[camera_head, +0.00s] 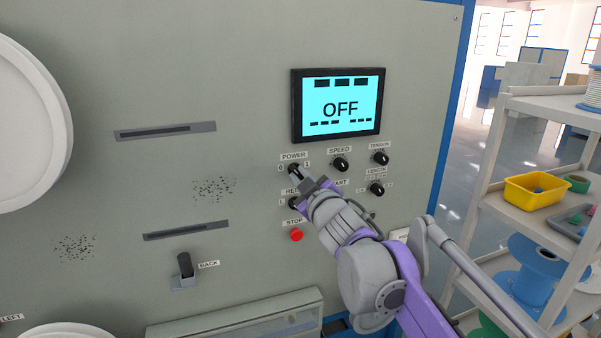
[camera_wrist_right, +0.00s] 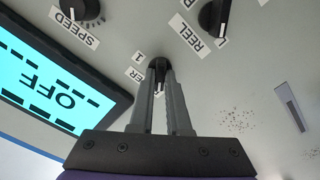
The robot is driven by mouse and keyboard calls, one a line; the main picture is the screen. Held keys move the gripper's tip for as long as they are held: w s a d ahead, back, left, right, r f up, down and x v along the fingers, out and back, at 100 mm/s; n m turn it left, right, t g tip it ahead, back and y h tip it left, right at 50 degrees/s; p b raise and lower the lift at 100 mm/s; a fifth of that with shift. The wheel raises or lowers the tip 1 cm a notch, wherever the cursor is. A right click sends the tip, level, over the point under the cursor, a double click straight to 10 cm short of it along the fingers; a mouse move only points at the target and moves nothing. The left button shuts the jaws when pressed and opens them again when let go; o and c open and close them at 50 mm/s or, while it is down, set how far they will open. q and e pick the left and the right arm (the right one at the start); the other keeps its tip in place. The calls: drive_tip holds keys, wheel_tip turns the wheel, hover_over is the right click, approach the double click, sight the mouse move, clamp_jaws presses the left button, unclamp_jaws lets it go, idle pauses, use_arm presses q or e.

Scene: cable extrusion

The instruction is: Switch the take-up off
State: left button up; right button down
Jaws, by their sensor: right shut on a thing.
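The take-up machine's display (camera_head: 340,104) reads OFF in black on a cyan screen, and it also shows in the wrist view (camera_wrist_right: 50,85). Below it is the black POWER knob (camera_head: 292,167), marked 0 on its left and 1 on its right. My right gripper (camera_head: 299,174) reaches it from the lower right. In the wrist view its two fingers (camera_wrist_right: 160,76) are shut on the black POWER knob (camera_wrist_right: 159,63). The fingers hide part of the knob. My left gripper is not in view.
The SPEED knob (camera_head: 340,164), TENSION knob (camera_head: 380,158) and LENGTH knob (camera_head: 377,189) sit to the right. The REEL knob (camera_head: 293,203) and red STOP button (camera_head: 296,236) are below. A shelf with a yellow bin (camera_head: 537,188) stands at far right.

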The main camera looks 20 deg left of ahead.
drive_tip(key=shift+n, duration=0.6)
drive_tip(key=c, duration=0.9)
unclamp_jaws()
drive_tip(key=b+v, duration=0.1)
drive_tip(key=v, duration=1)
drive_tip(key=shift+w+b, duration=0.1)
drive_tip(key=shift+b, duration=0.3)
